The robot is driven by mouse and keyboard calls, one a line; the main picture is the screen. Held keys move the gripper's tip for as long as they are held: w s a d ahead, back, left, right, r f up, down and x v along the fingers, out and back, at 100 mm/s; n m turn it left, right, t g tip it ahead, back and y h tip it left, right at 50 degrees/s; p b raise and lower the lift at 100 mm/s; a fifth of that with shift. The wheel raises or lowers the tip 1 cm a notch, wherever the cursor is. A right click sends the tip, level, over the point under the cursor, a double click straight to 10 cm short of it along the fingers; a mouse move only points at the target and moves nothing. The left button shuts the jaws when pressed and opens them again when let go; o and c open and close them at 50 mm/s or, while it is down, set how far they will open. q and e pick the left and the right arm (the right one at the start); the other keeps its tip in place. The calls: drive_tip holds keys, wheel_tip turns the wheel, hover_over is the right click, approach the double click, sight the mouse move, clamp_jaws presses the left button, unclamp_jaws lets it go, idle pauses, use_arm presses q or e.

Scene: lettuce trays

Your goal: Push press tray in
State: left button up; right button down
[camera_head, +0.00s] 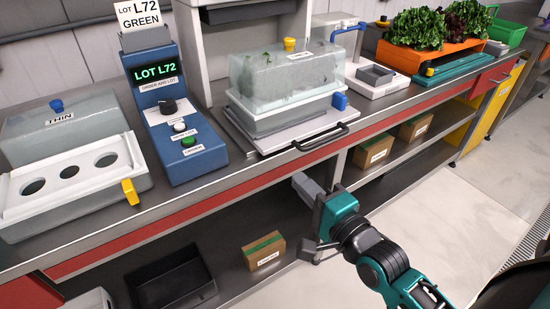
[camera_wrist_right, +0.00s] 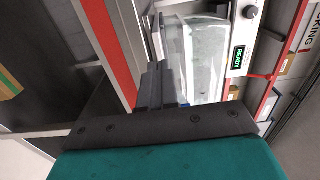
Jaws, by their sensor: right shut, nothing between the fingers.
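The press tray (camera_head: 262,141) is a pale flat plate with a black bar handle (camera_head: 322,138). It sticks out from under the press at the middle of the counter, its handle near the counter's front edge. A clear box (camera_head: 290,75) with a grey lower part stands on it; the clear box also shows in the right wrist view (camera_wrist_right: 205,55). My right gripper (camera_head: 305,186) is shut and empty, in front of the counter edge, below and apart from the handle. Its dark closed fingers show in the right wrist view (camera_wrist_right: 158,85). My left gripper is not in view.
A blue console (camera_head: 172,110) reading LOT L72 and a tray with round holes (camera_head: 70,185) stand left. A white scale-like unit (camera_head: 378,85) and an orange lettuce crate (camera_head: 425,60) stand right. Cardboard boxes (camera_head: 264,252) sit on shelves below. The floor at right is clear.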

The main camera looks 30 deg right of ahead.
sight(268, 151)
drive_tip(key=w, duration=0.8)
drive_tip(key=shift+a+b, duration=0.35)
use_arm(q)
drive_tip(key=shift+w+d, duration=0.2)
use_arm(e)
drive_tip(key=shift+w, duration=0.7)
drive_tip(key=w, duration=0.3)
drive_tip(key=shift+w+a+p, duration=0.2)
drive_tip(key=shift+w+p, duration=0.1)
drive_tip(key=shift+w, duration=0.3)
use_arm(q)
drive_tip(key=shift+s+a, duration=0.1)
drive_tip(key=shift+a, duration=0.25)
